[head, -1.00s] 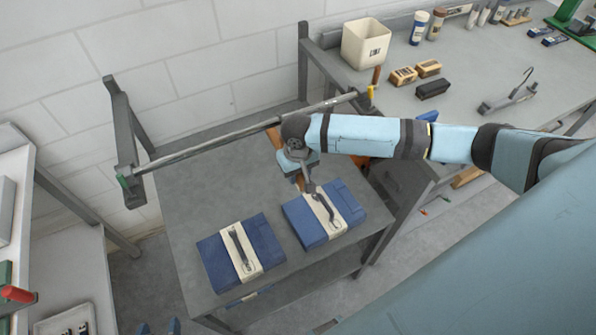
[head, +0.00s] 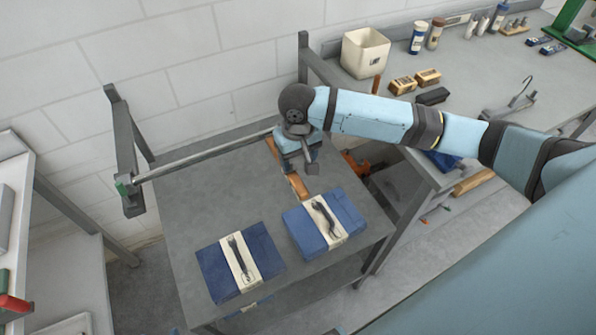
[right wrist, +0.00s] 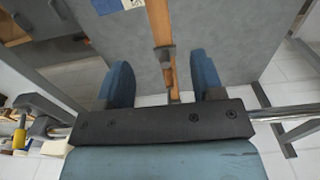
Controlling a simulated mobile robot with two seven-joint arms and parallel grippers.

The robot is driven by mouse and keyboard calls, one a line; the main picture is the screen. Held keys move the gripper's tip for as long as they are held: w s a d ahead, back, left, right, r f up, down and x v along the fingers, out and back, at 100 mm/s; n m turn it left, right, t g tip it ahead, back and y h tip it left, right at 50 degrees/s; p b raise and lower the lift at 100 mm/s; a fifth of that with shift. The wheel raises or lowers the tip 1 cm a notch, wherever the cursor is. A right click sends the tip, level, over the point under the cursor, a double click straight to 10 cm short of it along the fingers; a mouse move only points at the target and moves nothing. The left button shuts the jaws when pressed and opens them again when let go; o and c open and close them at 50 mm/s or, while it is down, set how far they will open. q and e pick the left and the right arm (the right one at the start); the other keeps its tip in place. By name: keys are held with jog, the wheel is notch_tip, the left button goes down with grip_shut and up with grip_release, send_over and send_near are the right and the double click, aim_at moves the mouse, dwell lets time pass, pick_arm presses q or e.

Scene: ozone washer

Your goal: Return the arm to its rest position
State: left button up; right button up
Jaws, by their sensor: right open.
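My right gripper (head: 311,165) is above the grey cart, behind the right-hand blue case (head: 345,210). It is open and apart from the case. In the right wrist view its two blue fingers (right wrist: 163,82) stand wide apart with nothing held between them. My left gripper is not in view.
An orange-brown tool (head: 297,185) lies on the cart top (head: 190,205) under my gripper. A metal rail (head: 205,155) spans the cart's back, partly behind my arm. A bench (head: 470,75) with a cream bin (head: 365,55), bottles and small blocks stands at right. A white shelf (head: 60,265) is at left.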

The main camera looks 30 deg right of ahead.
jog(key=s+a+f+n+t+y+p, duration=0.1)
jog(key=s+a+f+t+y, duration=0.25)
jog(key=a, duration=0.25)
jog(key=s+a+f+n+t+y, duration=0.1)
jog(key=s+a+f+t+y, duration=0.1)
jog(key=a+f, duration=0.25)
jog(key=s+d+f+t+h, duration=0.1)
jog(key=s+d+f+t, duration=0.1)
jog(key=s, duration=0.4)
jog(key=s+d+f+n+t+h+p, duration=0.1)
jog(key=s+d+f+t, duration=0.2)
jog(key=s, duration=0.4)
jog(key=shift+f+n, duration=0.3)
jog(key=shift+f, duration=0.15)
jog(key=shift+t, duration=0.25)
dwell(0.5)
